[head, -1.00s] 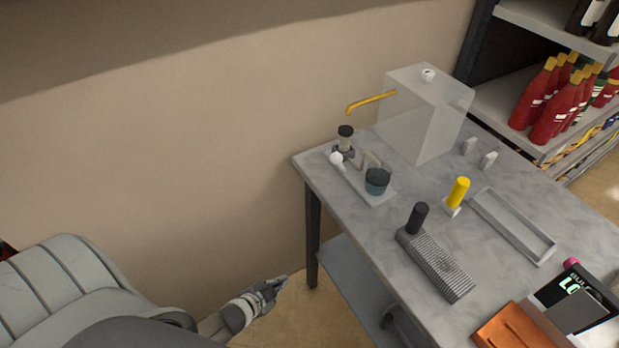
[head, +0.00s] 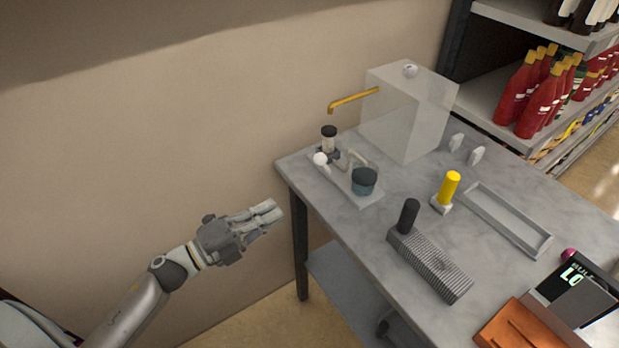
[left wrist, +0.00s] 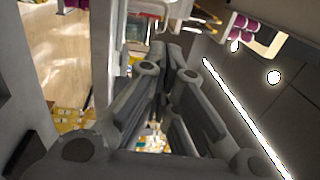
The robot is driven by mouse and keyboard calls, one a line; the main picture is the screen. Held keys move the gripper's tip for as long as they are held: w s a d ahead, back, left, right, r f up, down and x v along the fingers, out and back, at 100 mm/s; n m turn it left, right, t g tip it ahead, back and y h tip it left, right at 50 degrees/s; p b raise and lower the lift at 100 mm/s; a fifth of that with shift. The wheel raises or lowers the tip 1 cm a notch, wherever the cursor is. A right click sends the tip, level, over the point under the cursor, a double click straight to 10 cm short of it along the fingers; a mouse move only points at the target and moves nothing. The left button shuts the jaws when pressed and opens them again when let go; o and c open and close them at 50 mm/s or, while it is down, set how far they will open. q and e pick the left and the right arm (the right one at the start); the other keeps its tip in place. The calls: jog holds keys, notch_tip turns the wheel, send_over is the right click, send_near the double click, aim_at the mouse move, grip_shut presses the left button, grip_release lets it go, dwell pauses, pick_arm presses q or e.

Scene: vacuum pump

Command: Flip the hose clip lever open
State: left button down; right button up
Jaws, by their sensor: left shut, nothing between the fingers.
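A small pump assembly sits on a light base plate (head: 362,197) at the left corner of the table. It has a black-capped post (head: 329,141), a white ball knob (head: 320,159), a pale bent hose (head: 354,159) and a dark blue-grey cup (head: 364,180). The hose clip lever is too small to tell for sure; the white knob may be part of it. My left gripper (head: 272,211) is shut and empty, left of the table's corner and apart from the pump. Its fingers also show in the left wrist view (left wrist: 175,52). My right gripper is not in view.
A translucent box (head: 405,115) with a yellow pipe (head: 352,99) stands behind the pump. A black-handled ribbed block (head: 430,265), a yellow-handled piece (head: 449,190) and a grey tray (head: 507,220) lie rightward on the table (head: 350,235). Shelves with red bottles (head: 540,95) stand at right.

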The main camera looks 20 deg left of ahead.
aim_at(325, 165)
pick_arm(q)
jog(key=shift+d+r, duration=0.1)
jog(key=shift+r, duration=0.05)
jog(key=p+x, duration=0.1)
jog(key=x, duration=0.3)
jog(key=a+p+x, duration=0.1)
jog(key=x, duration=0.3)
jog(key=w+p+x, duration=0.1)
jog(key=x, duration=0.2)
jog(key=shift+w+d+r, duration=0.1)
jog(key=shift+w+r, duration=0.05)
jog(key=shift+w, duration=0.85)
jog(key=shift+p, duration=0.3)
